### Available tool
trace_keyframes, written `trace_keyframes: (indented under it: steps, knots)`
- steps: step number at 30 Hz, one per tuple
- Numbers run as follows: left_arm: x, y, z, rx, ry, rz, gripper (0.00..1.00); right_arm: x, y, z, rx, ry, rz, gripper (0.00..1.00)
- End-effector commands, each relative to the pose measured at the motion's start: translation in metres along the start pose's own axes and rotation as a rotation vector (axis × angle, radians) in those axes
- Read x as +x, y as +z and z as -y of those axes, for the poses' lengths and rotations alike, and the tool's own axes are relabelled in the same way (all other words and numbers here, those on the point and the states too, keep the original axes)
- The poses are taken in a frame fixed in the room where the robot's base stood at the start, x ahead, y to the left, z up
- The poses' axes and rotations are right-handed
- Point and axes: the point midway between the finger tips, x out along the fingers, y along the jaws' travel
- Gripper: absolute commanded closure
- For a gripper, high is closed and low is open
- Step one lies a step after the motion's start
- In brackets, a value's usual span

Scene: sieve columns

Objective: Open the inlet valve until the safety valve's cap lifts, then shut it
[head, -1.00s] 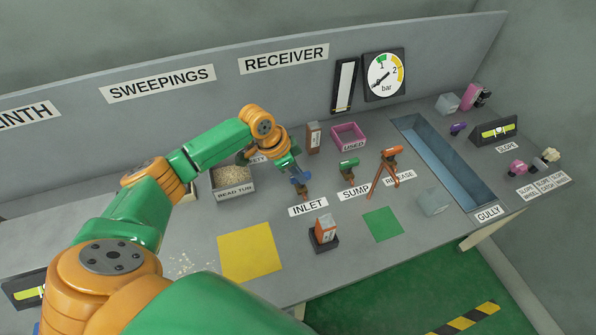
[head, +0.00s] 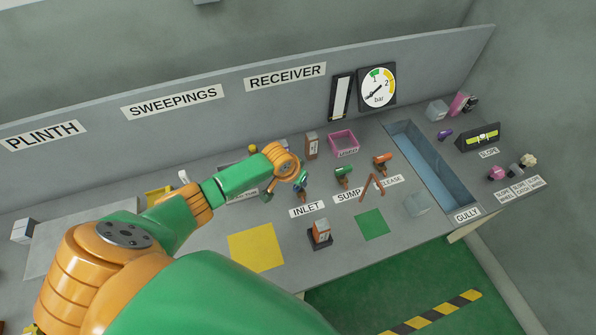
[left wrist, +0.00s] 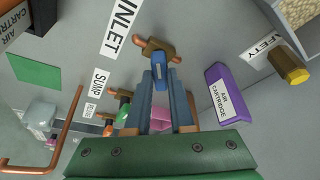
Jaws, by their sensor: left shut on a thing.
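The inlet valve (head: 301,189) stands behind the INLET label. In the left wrist view its blue handle (left wrist: 158,77) lies between the fingers, above a brass body. My left gripper (left wrist: 160,80) is shut on this handle. The safety valve, with a yellow hexagonal cap (left wrist: 296,75) on a copper pipe, is at the right of the left wrist view, by the partly cut-off SAFETY label; I cannot tell whether its cap is lifted. The round gauge (head: 376,87) on the back panel has its needle pointing lower left. My right gripper is not in view.
The green sump valve (head: 343,171), orange release valve (head: 382,158) and a bent copper rod (head: 371,187) are to the right. A boxed cartridge (head: 321,231) stands in front. The gully (head: 428,160) is farther right.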

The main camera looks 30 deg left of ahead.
Motion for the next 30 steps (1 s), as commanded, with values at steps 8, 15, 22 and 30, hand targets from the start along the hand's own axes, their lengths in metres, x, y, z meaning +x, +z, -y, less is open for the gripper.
trace_keyframes:
  steps: [8, 15, 22, 30]
  knots:
    - [-0.003, -0.001, -0.004, -0.24, -0.096, 0.002, 1.0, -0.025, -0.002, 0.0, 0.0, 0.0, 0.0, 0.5]
    - [0.0, -0.001, -0.005, -0.447, -0.182, 0.001, 1.0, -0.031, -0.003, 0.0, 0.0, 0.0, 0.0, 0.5]
    - [0.002, -0.001, -0.005, -0.617, -0.252, 0.001, 1.0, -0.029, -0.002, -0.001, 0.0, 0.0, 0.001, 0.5]
    - [0.002, -0.002, -0.005, -0.752, -0.31, 0.0, 1.0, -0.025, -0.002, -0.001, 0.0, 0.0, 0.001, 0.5]
